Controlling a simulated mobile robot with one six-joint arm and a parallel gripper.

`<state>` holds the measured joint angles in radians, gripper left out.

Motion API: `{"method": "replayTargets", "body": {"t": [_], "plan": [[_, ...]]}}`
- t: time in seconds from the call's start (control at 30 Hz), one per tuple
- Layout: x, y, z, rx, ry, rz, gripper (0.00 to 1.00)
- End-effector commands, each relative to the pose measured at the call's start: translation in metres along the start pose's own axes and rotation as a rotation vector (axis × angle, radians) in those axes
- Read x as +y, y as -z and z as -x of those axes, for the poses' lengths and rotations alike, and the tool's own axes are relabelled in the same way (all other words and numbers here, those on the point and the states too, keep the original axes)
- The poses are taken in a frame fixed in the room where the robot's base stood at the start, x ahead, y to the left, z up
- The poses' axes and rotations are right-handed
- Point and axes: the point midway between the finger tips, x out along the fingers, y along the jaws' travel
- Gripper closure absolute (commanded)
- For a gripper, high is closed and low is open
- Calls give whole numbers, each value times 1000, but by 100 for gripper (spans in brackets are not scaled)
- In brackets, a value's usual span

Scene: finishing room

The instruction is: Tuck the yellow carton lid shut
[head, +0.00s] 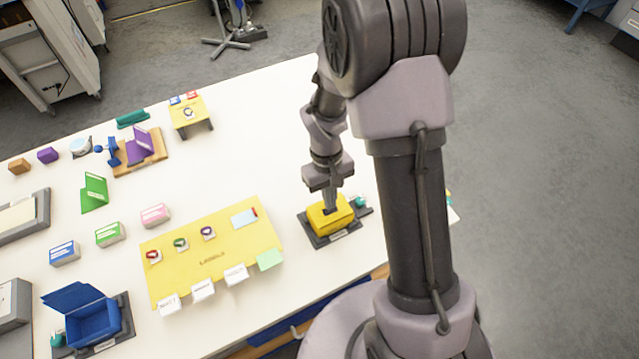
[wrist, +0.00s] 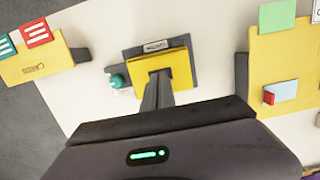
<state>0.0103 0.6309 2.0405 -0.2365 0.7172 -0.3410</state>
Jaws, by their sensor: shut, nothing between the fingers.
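The yellow carton (head: 329,214) sits on a dark grey base plate (head: 320,240) near the table's right edge. Its top looks closed and roughly flat. In the wrist view the yellow carton (wrist: 178,68) lies just beyond my fingertips. My gripper (head: 331,208) is shut and empty, pointing down with its tips at the carton's top; it also shows in the wrist view (wrist: 160,75). The tips look to be touching or very close to the lid and hide part of it. Whether the lid's tuck flap is fully in cannot be told.
A teal knob (head: 361,201) stands beside the carton on the base. A yellow labels mat (head: 215,262) with small items lies to the left. An open blue carton (head: 95,322) stands front left. Bare white table lies behind the carton.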

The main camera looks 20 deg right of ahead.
Motion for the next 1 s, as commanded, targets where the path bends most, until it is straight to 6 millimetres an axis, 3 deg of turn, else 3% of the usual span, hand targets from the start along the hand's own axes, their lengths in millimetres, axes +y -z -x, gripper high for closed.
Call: {"method": "replayTargets", "body": {"t": [0.17,0.7,1.0], "plan": [[0,-1,8,0,0,0,100],[0,-12,82,0,0,0,100],[0,-12,82,0,0,0,100]]}}
